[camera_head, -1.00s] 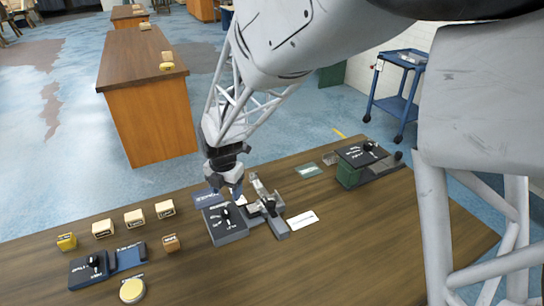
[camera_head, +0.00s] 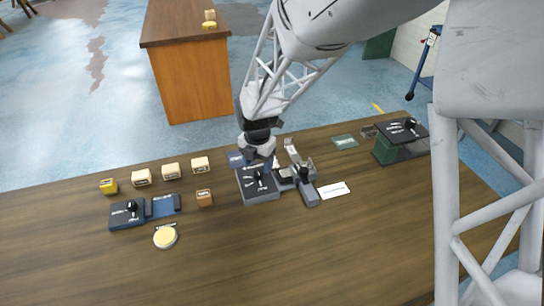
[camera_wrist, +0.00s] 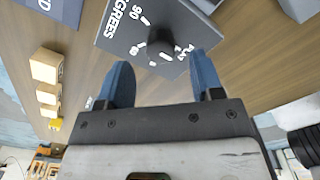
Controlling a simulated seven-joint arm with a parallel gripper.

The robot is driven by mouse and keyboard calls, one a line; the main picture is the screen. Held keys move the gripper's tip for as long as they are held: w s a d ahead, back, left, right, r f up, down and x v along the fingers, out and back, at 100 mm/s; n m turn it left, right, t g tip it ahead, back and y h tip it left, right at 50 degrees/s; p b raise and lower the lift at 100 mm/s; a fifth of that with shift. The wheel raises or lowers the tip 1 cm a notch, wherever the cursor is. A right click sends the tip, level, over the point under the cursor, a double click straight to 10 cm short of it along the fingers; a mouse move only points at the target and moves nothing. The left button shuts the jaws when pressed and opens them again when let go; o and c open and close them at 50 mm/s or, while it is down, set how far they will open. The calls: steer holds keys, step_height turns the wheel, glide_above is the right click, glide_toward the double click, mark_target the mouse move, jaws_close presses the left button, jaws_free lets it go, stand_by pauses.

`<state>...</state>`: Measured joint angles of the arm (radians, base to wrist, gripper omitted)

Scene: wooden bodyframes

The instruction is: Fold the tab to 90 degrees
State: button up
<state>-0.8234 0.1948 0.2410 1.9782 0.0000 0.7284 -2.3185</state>
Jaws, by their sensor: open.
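A grey box (camera_head: 258,193) lettered with degrees, 90 and FLAT stands on the wooden table, and it also shows in the wrist view (camera_wrist: 110,35). A black knob (camera_head: 261,184) sits on its top. My gripper (camera_wrist: 161,62) is open, with blue fingers, just above the box. In the wrist view the knob (camera_wrist: 160,42) appears between and beyond the fingertips; I cannot tell whether they touch it. A small grey metal fixture (camera_head: 309,190) with dark and light parts stands right of the box. The tab itself is too small to make out.
A white card (camera_head: 334,190) lies right of the fixture. A green box with a dark top (camera_head: 400,141) stands farther right. The table front is clear.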

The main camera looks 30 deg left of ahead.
mark_target(259, 171)
steer(key=shift+f, duration=2.15)
steer(key=c, duration=0.9)
